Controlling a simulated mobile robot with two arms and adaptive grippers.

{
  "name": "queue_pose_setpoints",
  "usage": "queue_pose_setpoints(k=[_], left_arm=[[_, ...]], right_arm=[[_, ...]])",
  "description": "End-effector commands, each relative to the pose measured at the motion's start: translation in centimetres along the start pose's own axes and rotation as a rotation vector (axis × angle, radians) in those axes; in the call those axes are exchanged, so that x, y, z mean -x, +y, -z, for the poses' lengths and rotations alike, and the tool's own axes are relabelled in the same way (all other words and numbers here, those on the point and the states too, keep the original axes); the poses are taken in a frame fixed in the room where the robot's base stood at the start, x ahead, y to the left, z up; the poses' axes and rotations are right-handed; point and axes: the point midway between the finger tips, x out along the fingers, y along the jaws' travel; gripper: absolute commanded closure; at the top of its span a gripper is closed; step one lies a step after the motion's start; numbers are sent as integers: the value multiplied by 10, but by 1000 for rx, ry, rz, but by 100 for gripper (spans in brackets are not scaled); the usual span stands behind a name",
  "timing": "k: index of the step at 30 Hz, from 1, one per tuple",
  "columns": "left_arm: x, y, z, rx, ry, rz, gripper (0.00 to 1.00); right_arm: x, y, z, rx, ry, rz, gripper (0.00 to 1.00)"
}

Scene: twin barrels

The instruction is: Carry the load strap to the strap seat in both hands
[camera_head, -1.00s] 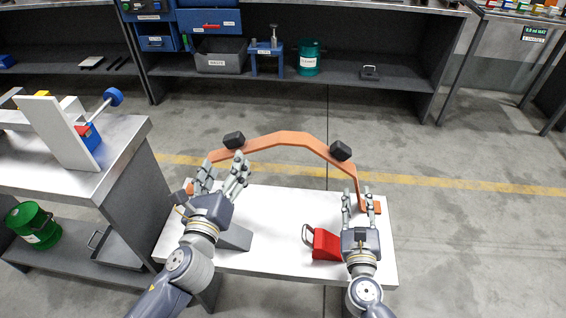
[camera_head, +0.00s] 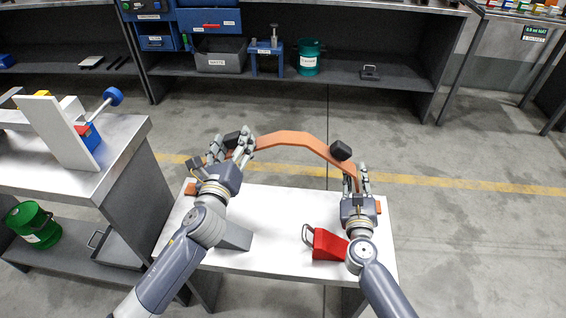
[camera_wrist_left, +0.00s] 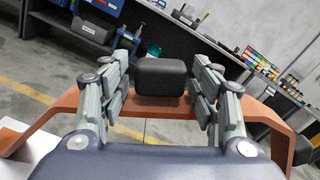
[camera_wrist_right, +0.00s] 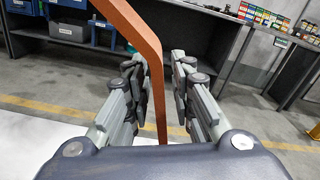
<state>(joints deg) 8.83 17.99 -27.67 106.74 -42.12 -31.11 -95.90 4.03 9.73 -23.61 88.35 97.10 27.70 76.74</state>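The load strap (camera_head: 290,138) is an orange arch with two black blocks, standing over the far side of the white table. My left gripper (camera_head: 232,147) is at the left black block (camera_wrist_left: 161,77). In the left wrist view its open fingers stand on both sides of that block, with small gaps. My right gripper (camera_head: 356,176) is at the strap's right leg, below the right black block (camera_head: 341,150). In the right wrist view its open fingers stand on either side of the orange leg (camera_wrist_right: 158,80), apart from it. I cannot identify the strap seat.
The white table (camera_head: 280,212) carries a red wedge block (camera_head: 328,244) with a handle and a grey wedge (camera_head: 236,236). A grey bench (camera_head: 110,180) stands at left with a white upright panel (camera_head: 60,133). The floor beyond the table is clear up to the shelves.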

Motion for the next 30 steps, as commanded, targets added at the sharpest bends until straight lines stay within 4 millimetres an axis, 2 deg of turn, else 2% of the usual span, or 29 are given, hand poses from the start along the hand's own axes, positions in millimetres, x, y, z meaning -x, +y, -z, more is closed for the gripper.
queue_pose_setpoints(k=[1,2,6,19,30], left_arm=[[0,0,0,0,0,0,62],[0,0,0,0,0,0,69],[0,0,0,0,0,0,100],[0,-3,-7,0,-2,0,100],[0,-16,-35,-1,-2,0,100]], right_arm=[[0,0,0,0,0,0,97],[0,0,0,0,0,0,100],[0,0,0,0,0,0,100],[0,-2,-7,0,-2,1,100],[0,-11,-37,0,-2,1,100]])
